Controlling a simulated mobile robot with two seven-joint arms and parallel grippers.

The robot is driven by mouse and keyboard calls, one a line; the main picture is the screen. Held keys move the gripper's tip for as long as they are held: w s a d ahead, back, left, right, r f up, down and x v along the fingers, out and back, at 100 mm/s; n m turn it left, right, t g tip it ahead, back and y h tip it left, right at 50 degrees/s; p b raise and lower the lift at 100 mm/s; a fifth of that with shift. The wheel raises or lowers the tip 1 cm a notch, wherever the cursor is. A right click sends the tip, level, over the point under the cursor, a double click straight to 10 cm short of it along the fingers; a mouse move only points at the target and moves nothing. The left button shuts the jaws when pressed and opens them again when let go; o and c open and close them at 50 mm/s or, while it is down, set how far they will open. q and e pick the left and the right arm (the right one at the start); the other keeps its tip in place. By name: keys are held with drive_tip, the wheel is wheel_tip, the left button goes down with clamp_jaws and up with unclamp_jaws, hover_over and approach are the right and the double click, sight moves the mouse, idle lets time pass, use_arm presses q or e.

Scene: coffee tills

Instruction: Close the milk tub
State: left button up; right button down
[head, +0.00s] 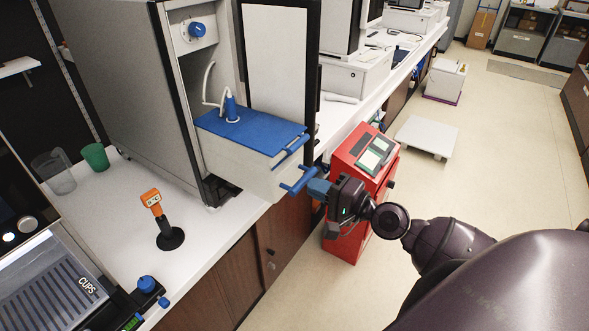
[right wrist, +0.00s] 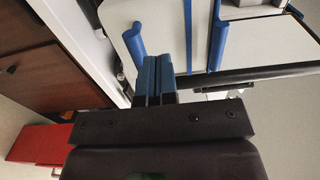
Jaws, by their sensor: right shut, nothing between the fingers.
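The milk tub (head: 245,165) is a white box with a blue lid (head: 250,130). It sticks out of the open grey milk cooler (head: 125,75), with a hose running into a blue fitting on its lid. A blue bar handle (head: 298,181) is on its front; in the right wrist view a blue handle (right wrist: 137,40) stands on the white tub face (right wrist: 165,30). My right gripper (head: 314,187) is shut and empty, its fingertips (right wrist: 155,62) close to the handle and front face. Whether they touch is unclear. My left gripper is out of view.
The cooler door (head: 278,60) stands open beside the tub. A red cabinet (head: 350,170) with a small screen stands behind my right gripper. An orange device (head: 152,200) on a stand and a green cup (head: 95,156) are on the counter.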

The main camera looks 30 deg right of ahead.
sight(283, 173)
drive_tip(key=p+x, duration=0.1)
drive_tip(key=x, duration=0.4)
drive_tip(key=shift+r+p, duration=0.1)
drive_tip(key=shift+p, duration=0.2)
drive_tip(key=shift+w+a, duration=0.25)
drive_tip(key=shift+w, duration=0.45)
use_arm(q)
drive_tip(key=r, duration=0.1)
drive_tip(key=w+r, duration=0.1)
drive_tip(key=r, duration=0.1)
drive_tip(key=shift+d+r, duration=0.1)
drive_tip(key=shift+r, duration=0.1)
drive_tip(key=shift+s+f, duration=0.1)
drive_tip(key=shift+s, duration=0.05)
use_arm(e)
drive_tip(key=shift+w, duration=0.1)
